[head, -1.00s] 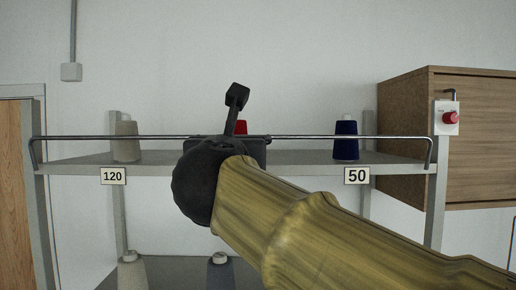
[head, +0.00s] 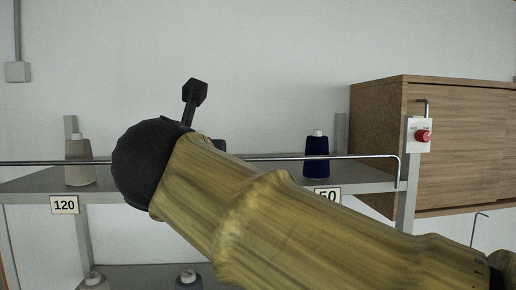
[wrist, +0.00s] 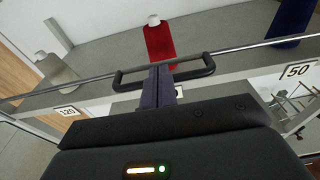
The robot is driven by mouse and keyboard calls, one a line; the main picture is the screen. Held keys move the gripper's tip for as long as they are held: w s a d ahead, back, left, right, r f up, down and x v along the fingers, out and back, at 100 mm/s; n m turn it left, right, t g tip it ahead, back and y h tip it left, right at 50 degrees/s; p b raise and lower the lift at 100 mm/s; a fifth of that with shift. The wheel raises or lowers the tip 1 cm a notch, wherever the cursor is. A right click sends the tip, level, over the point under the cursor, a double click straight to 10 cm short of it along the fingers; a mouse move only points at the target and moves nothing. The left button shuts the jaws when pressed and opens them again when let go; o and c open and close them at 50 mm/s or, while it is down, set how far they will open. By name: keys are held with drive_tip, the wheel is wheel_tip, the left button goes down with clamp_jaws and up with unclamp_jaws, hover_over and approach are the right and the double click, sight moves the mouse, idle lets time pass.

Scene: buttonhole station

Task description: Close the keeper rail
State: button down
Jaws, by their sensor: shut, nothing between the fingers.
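The keeper rail (head: 290,157) is a thin metal bar running across the shelf front, above the shelf edge, with its right end bent down beside the post. It crosses the wrist view diagonally (wrist: 250,46). A black handle (wrist: 195,72) with curved ends sits along the rail there. My gripper (wrist: 160,71) is shut and empty, its fingertips overlapping the middle of this handle; whether they touch it I cannot tell. In the head view my arm mostly hides the gripper and the rail's middle.
The shelf (head: 270,176) carries a beige cone (head: 80,160), a blue cone (head: 316,156) and a red cone (wrist: 159,42). Labels 120 (head: 64,205) and 50 (head: 327,197) mark its front. A red button (head: 423,136) and wooden cabinet (head: 465,140) stand to the right. More cones are below.

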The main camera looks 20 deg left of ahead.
drive_tip(key=shift+w+a+f, duration=0.1)
drive_tip(key=shift+w+f, duration=0.1)
drive_tip(key=shift+f, duration=0.15)
drive_tip(key=shift+f, duration=0.15)
drive_tip(key=s+d+f+b, duration=0.2)
drive_tip(key=s+f+b, duration=0.1)
drive_tip(key=b, duration=0.1)
wheel_tip(320, 180, up, 11)
drive_tip(key=s+p, duration=0.1)
drive_tip(key=s, duration=0.1)
drive_tip(key=shift+s+d, duration=0.4)
idle(0.3)
